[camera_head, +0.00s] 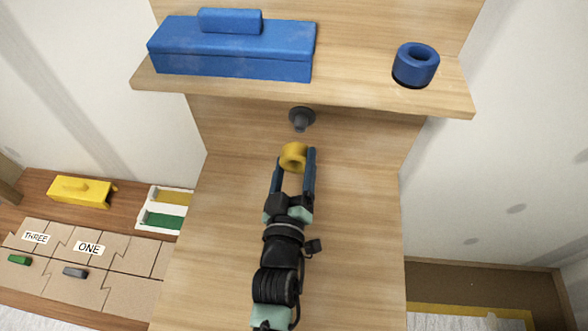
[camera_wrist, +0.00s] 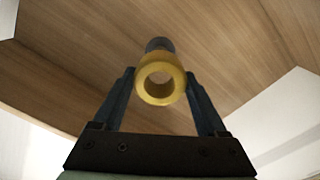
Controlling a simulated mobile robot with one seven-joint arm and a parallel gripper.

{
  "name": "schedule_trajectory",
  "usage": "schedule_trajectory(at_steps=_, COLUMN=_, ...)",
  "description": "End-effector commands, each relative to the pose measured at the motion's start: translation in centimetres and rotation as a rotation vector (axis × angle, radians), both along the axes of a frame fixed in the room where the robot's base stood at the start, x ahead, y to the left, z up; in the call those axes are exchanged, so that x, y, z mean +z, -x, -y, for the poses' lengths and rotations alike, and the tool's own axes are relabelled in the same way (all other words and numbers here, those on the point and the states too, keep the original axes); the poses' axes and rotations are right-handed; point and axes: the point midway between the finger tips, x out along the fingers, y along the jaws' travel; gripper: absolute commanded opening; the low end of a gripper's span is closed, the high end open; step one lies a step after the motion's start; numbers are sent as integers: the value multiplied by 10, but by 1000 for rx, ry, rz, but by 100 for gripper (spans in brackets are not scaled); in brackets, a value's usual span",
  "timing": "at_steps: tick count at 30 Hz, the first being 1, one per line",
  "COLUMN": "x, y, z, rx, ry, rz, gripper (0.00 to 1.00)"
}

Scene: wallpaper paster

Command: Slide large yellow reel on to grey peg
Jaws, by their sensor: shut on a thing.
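The large yellow reel (camera_head: 293,156) is held between the fingertips of my gripper (camera_head: 295,163), in the middle of the head view. In the wrist view the yellow reel (camera_wrist: 159,78) shows its round hole facing the camera, with a gripper finger on each side (camera_wrist: 160,92). The grey peg (camera_head: 301,119) sticks out of the wooden back panel under the shelf, just beyond the reel. In the wrist view the peg (camera_wrist: 159,44) shows directly behind the top of the reel. In the head view a small gap shows between reel and peg.
A wooden shelf (camera_head: 350,98) lies above the peg, bearing a blue box (camera_head: 230,52) and a blue reel (camera_head: 415,65). At lower left are a yellow box (camera_head: 81,192), a white tray (camera_head: 148,207) and labelled cardboard pieces (camera_head: 125,255). The wooden panel around my arm is clear.

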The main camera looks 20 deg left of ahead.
Motion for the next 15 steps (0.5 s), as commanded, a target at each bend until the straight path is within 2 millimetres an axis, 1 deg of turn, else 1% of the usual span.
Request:
schedule_trajectory(at_steps=3, x=-1, y=-12, z=-4, rx=1, ry=-1, rz=3, gripper=20)
schedule_trajectory(at_steps=9, x=-2, y=-29, z=-9, rx=0, ry=-2, rz=2, gripper=20)
schedule_trajectory(at_steps=15, x=0, y=-39, z=-11, rx=1, ry=-1, rz=1, gripper=20)
